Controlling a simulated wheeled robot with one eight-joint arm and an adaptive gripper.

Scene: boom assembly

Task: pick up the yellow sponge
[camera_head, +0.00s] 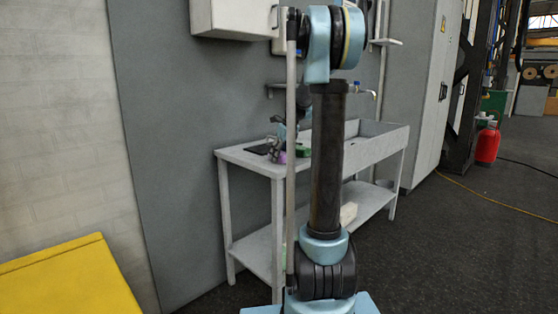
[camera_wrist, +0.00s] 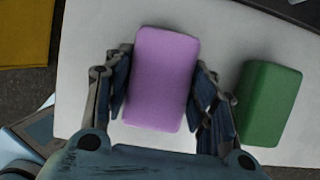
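I do not see a yellow sponge in either view. In the wrist view, a pink-purple sponge (camera_wrist: 163,80) lies between the two fingers of my gripper (camera_wrist: 162,88), which are spread to about its width. The fingers are close to both of its long sides; I cannot tell whether they press on it. A green sponge (camera_wrist: 267,103) lies to the right of my right finger, apart from the purple one. In the head view my gripper (camera_head: 280,155) is small and partly hidden at the table top, with a bit of purple beside it.
The grey-white table (camera_head: 245,157) has a lower shelf (camera_head: 255,250) and a raised sink-like box (camera_head: 385,143) at its right. A pale block (camera_head: 348,213) sits on the shelf. A large yellow box (camera_head: 70,285) stands at the lower left. Open floor (camera_head: 450,250) lies to the right.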

